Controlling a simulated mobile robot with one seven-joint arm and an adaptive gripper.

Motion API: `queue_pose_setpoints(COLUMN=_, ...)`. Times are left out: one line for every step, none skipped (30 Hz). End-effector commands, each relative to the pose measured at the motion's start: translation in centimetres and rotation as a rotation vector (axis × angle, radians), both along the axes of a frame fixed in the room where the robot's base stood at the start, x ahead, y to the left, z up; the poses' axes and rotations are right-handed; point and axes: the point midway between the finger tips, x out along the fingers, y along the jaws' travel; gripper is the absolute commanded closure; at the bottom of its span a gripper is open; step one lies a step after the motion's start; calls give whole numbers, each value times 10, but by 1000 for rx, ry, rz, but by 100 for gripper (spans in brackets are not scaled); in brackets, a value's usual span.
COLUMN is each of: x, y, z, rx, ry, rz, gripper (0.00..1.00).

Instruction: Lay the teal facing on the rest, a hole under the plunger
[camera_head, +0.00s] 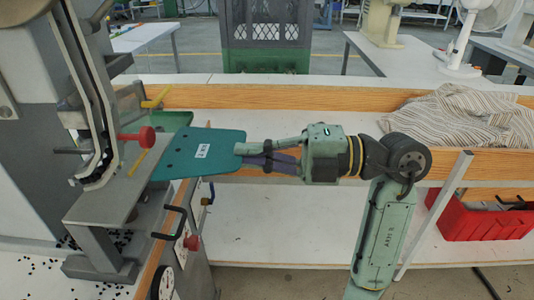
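The teal facing (180,155) is a flat sheet with a white label and a few small dark holes. My gripper (241,152) is shut on its right edge and holds it out flat to the left. The rest (102,207) is a grey plate on the press at the left. The facing's left end is at the right edge of this plate; I cannot tell whether it touches or overlaps it. The lower end of the press head (92,181) is over the plate's left part, and the facing is to its right. The plunger tip is not clear.
A red knob (146,137) and yellow rods (156,98) stick out from the press close to the facing. A black crank handle (179,210) is below it. A wooden-edged bench (290,98) runs behind, with striped cloth (462,122). A red crate (480,219) stands at the right.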

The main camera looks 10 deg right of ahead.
Motion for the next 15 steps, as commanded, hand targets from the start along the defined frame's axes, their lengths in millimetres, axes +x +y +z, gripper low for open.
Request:
queue_pose_setpoints(x=1, y=5, z=-1, rx=0, ry=0, rz=1, gripper=100)
queue_pose_setpoints(x=2, y=8, z=-1, rx=0, ry=0, rz=0, gripper=100)
queue_pose_setpoints(x=3, y=12, z=-1, rx=0, ry=1, rz=1, gripper=100)
queue_pose_setpoints(x=3, y=15, z=-1, rx=0, ry=1, rz=1, gripper=100)
queue_pose_setpoints(x=3, y=18, z=-1, rx=0, ry=0, rz=1, gripper=100)
queue_pose_setpoints(x=4, y=22, z=-1, rx=0, ry=0, rz=1, gripper=100)
queue_pose_setpoints(x=5, y=25, z=-1, rx=0, ry=0, rz=1, gripper=100)
queue_pose_setpoints(x=6, y=28, z=-1, rx=-1, ry=0, rz=0, gripper=100)
queue_pose_setpoints(x=6, y=32, z=-1, rx=0, ry=0, rz=0, gripper=100)
queue_pose_setpoints(x=7, y=35, z=-1, rx=1, ry=0, rz=1, gripper=100)
queue_pose_setpoints(x=7, y=38, z=-1, rx=0, ry=0, rz=1, gripper=100)
queue_pose_setpoints(x=8, y=42, z=-1, rx=-1, ry=-1, rz=1, gripper=100)
queue_pose_setpoints(x=9, y=45, z=-1, rx=-1, ry=-1, rz=1, gripper=100)
queue_pose_setpoints(x=9, y=48, z=-1, rx=0, ry=-1, rz=1, gripper=100)
queue_pose_setpoints(x=10, y=51, z=-1, rx=1, ry=-1, rz=1, gripper=100)
